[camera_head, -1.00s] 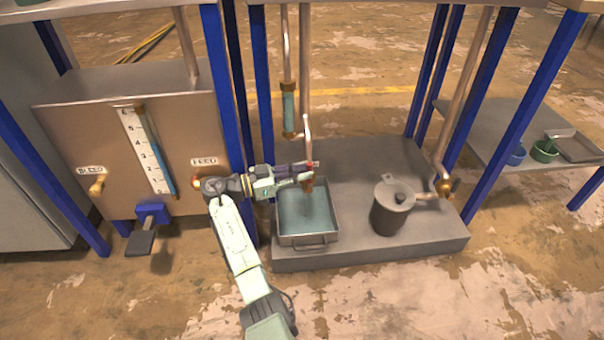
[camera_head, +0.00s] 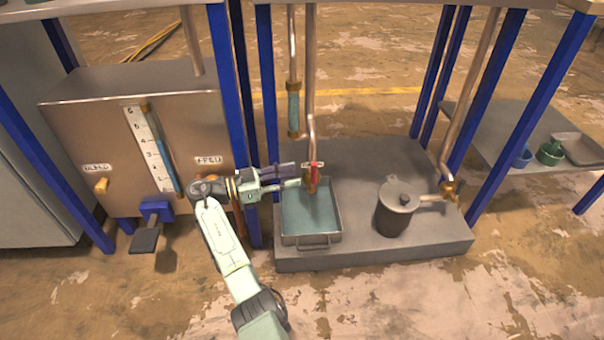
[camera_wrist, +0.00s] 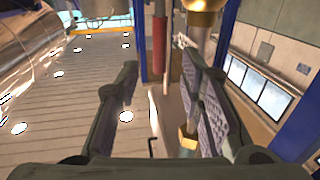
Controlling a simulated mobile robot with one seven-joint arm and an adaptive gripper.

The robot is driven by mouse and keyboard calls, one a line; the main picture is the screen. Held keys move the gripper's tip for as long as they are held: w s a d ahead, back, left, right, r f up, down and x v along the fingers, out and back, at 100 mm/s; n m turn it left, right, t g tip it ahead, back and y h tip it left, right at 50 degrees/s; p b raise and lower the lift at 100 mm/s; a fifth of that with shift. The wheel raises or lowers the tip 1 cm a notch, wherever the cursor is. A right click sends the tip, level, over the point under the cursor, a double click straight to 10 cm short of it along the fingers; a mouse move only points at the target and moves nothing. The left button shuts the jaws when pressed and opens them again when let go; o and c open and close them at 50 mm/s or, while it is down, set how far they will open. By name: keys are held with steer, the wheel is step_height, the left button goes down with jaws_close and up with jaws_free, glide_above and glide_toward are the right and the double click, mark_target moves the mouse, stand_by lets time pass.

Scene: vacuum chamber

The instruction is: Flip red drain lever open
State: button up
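The red drain lever (camera_head: 314,175) is at the lower end of a thin copper pipe, above a metal tray (camera_head: 338,224) of bluish liquid. It is small here, and I cannot tell its exact angle. My gripper (camera_head: 298,176) is left of the lever, with its fingers pointing right toward it. In the wrist view the fingers (camera_wrist: 160,80) are spread apart, with nothing clasped between them. A red upright bar (camera_wrist: 159,42), which looks like the lever, shows beyond the gap. Brass fittings (camera_wrist: 205,8) are close to the right finger; contact is unclear.
A lidded grey pot (camera_head: 395,210) stands right of the tray on the grey plinth (camera_head: 370,255). A sight glass (camera_head: 293,112) hangs above. Blue posts (camera_head: 267,100) stand close behind my gripper. A gauge tank (camera_head: 80,130) is at left.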

steer(key=s+a, duration=0.1)
steer(key=a, duration=0.6)
steer(key=shift+s, duration=0.2)
steer(key=shift+f, duration=0.1)
